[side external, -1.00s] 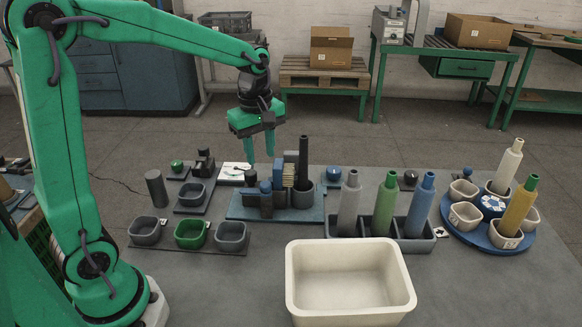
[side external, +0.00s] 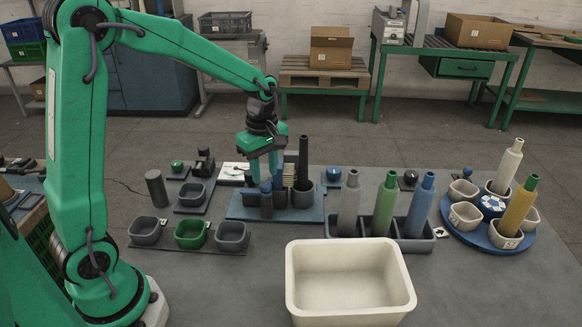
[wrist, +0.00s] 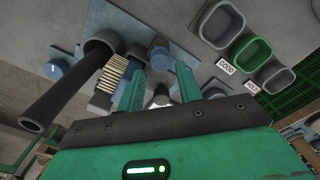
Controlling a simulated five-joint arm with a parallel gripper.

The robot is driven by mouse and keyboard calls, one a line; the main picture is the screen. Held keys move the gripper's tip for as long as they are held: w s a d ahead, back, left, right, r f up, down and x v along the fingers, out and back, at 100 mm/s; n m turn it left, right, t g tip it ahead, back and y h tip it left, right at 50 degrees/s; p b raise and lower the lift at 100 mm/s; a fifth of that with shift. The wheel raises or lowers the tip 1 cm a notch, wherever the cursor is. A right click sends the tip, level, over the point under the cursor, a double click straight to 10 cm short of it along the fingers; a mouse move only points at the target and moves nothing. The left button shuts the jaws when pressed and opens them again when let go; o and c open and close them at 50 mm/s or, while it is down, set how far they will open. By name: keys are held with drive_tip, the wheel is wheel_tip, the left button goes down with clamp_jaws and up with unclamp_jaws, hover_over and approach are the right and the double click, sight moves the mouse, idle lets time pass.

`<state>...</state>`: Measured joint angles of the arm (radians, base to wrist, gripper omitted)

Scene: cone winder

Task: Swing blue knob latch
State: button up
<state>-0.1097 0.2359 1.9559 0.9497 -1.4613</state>
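A dark post with a blue knob (side external: 265,186) stands on the front left of a blue base plate (side external: 240,208). I take it for the latch. My gripper (side external: 263,173) points down just above this knob, with its two green fingers apart. In the wrist view the fingers (wrist: 159,72) are spread, and a blue round top (wrist: 160,57) shows beyond and between their tips. I cannot tell whether a finger touches the knob. A brush (side external: 288,178) and a dark tube in a round cup (side external: 303,170) stand right beside it.
A rack holds several bottles (side external: 385,205) to the right, with a blue turntable (side external: 490,237) beyond. Bowls, including a green one (side external: 191,234), lie to the left. A cream bin (side external: 348,280) stands in front.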

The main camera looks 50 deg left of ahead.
sight(265, 184)
drive_tip(key=shift+f, duration=1.55)
drive_tip(key=c, duration=0.7)
